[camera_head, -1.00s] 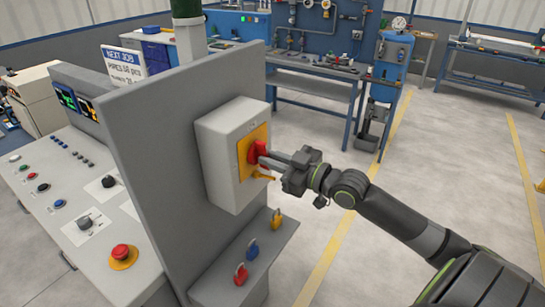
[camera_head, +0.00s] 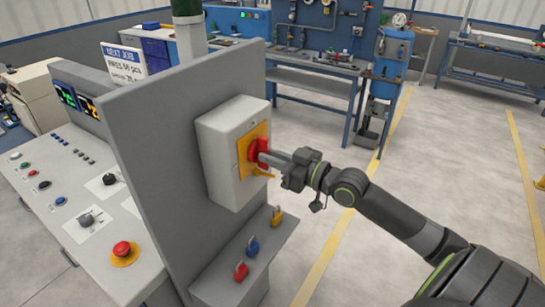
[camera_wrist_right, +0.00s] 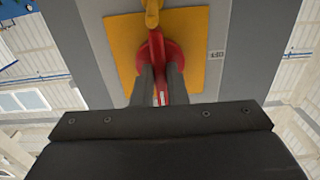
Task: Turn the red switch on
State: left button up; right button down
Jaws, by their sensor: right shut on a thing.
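The red switch (camera_head: 257,152) is a rotary handle on a yellow plate (camera_head: 242,147), on the front of a grey box (camera_head: 218,160) fixed to an upright grey panel. My right gripper (camera_head: 264,157) is at the switch, with its fingers shut on the red handle. In the right wrist view the two dark fingers (camera_wrist_right: 161,88) lie on either side of the red handle (camera_wrist_right: 158,60). A yellow piece (camera_wrist_right: 152,12) shows at the top of the yellow plate there. My left gripper is not in view.
A grey shelf (camera_head: 235,275) below the box carries red, blue and yellow padlocks. A sloped control desk (camera_head: 60,200) with buttons and a red emergency knob (camera_head: 122,250) stands at the left. Open floor lies at the right, with blue workbenches behind.

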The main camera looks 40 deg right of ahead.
jog(key=c, duration=1.5)
grip_release()
jog(key=shift+o, duration=0.2)
jog(key=p+v, duration=0.6)
jog(key=v, duration=1.1)
jog(key=shift+s+p, duration=0.2)
jog(key=shift+p, duration=0.1)
jog(key=shift+d+f, duration=0.1)
jog(key=shift+d, duration=0.05)
